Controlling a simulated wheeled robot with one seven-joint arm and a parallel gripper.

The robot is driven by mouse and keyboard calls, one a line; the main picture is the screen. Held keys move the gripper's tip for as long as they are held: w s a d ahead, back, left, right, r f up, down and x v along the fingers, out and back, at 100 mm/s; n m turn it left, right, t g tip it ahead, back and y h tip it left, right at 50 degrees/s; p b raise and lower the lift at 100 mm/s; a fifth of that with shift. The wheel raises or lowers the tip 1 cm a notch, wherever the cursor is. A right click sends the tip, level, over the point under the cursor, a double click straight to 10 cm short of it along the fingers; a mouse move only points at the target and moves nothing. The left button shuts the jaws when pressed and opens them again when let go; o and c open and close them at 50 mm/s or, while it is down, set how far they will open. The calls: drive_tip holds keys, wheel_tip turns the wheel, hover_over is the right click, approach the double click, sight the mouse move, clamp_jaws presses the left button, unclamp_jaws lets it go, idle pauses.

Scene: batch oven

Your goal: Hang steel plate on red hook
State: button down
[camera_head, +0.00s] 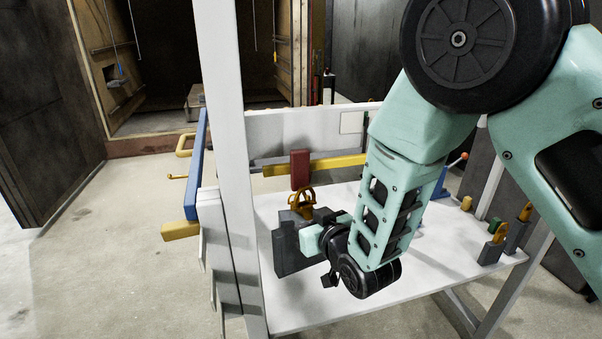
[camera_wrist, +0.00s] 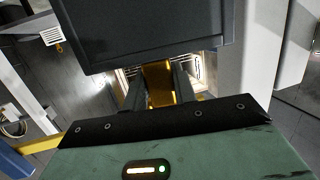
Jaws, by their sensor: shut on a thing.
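A dark grey steel plate (camera_head: 288,253) with an orange handle (camera_head: 302,200) hangs at the end of my arm, above the left part of the white table. In the wrist view the plate (camera_wrist: 145,32) fills the upper middle. My gripper (camera_wrist: 160,83) is shut on the orange handle (camera_wrist: 158,86) below it. In the head view my wrist and the plate hide most of the fingers. A dark red upright piece (camera_head: 300,169) stands behind the plate, by a yellow bar; I cannot tell whether it is the red hook.
The white table (camera_head: 440,262) has free room at front right. Grey blocks with orange tops (camera_head: 492,246) stand at its right edge. A white post (camera_head: 228,130) rises close left of the plate. Blue and yellow bars (camera_head: 196,165) lie beyond it. An open oven chamber (camera_head: 190,60) is at the back.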

drive_tip(key=shift+f+b, duration=0.6)
drive_tip(key=shift+b, duration=0.3)
idle(0.4)
idle(0.5)
drive_tip(key=c, duration=1.5)
unclamp_jaws()
drive_tip(key=shift+o, duration=0.7)
